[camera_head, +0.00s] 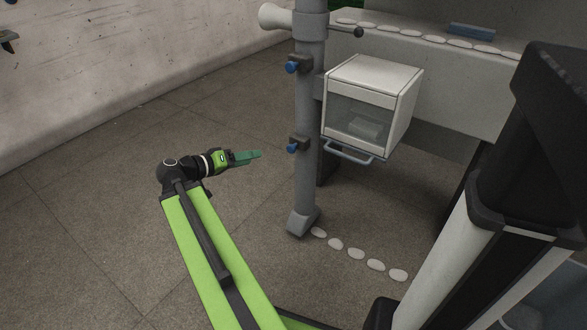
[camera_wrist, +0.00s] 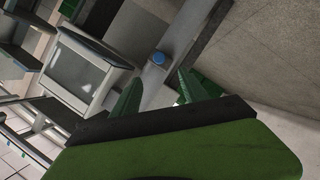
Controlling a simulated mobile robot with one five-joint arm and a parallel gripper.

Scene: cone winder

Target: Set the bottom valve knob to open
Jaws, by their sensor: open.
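The bottom valve knob (camera_head: 292,148) is a small blue knob on a dark mount, low on the grey upright post (camera_head: 306,180). My gripper (camera_head: 260,154) has green fingers and is left of this knob, roughly level with it in the picture, with a gap between. In the wrist view a blue knob (camera_wrist: 158,57), apparently the bottom one, lies just beyond and between the open fingers (camera_wrist: 160,78). Nothing is between the fingers. The knob's set position is too small to tell.
A similar upper blue knob (camera_head: 292,67) sits higher on the post. A white box with a glass front (camera_head: 372,100) and a protruding handle (camera_head: 350,152) is right of the post. White oval pieces (camera_head: 356,254) lie on the floor. Floor left of the post is clear.

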